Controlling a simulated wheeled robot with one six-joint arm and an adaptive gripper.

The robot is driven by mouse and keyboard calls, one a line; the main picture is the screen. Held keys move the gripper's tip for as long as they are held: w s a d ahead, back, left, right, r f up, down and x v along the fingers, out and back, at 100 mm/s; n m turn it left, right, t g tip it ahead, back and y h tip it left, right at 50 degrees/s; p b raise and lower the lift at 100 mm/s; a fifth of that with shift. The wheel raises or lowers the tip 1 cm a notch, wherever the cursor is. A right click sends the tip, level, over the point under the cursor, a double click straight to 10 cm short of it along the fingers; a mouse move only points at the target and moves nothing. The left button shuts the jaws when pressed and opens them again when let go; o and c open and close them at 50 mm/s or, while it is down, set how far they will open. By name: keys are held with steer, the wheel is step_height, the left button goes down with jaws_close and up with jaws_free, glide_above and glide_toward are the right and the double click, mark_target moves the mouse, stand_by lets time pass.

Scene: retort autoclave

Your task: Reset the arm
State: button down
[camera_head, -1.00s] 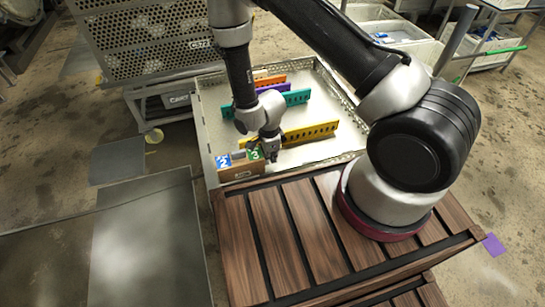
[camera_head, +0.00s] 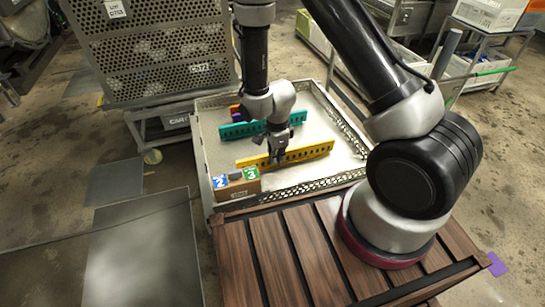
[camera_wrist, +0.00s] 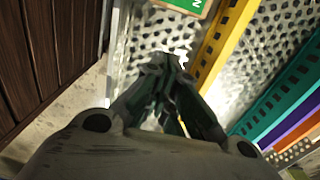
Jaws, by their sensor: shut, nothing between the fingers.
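My gripper (camera_head: 277,155) hangs over the light-coloured tray (camera_head: 205,150), pointing down beside the yellow perforated bar (camera_head: 310,153). It is shut with nothing in it. In the wrist view my gripper (camera_wrist: 172,75) shows at the centre, with the yellow bar (camera_wrist: 225,45) to its right. My arm reaches across from its base on the wooden slatted top. I cannot tell whether the fingertips touch the tray floor or the bar.
A teal bar (camera_head: 240,129) lies behind the yellow one. A perforated cart (camera_head: 150,50) stands at the back left. Wooden slats (camera_head: 240,250) lie in front.

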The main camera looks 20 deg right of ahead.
steer(key=shift+r, duration=0.2)
steer(key=s+d+n+g+h, duration=0.1)
steer(key=s+d+n+g, duration=0.15)
steer(key=s+n, duration=0.4)
steer(key=s+d+r+n+t, duration=0.2)
steer(key=s+d+r+n, duration=0.1)
steer(key=r, duration=1.1)
steer(key=s+d+r+n+t, duration=0.2)
steer(key=s+d+r+n, duration=0.2)
steer(key=r, duration=1)
steer(key=s+d+r+n+t+y, duration=0.1)
steer(key=s+d+r+n+t, duration=0.2)
steer(key=d+r, duration=0.5)
step_height(320, 180, up, 6)
steer(key=shift+s+r+n, duration=0.1)
steer(key=shift+s+n, duration=0.45)
steer(key=shift+s, duration=0.25)
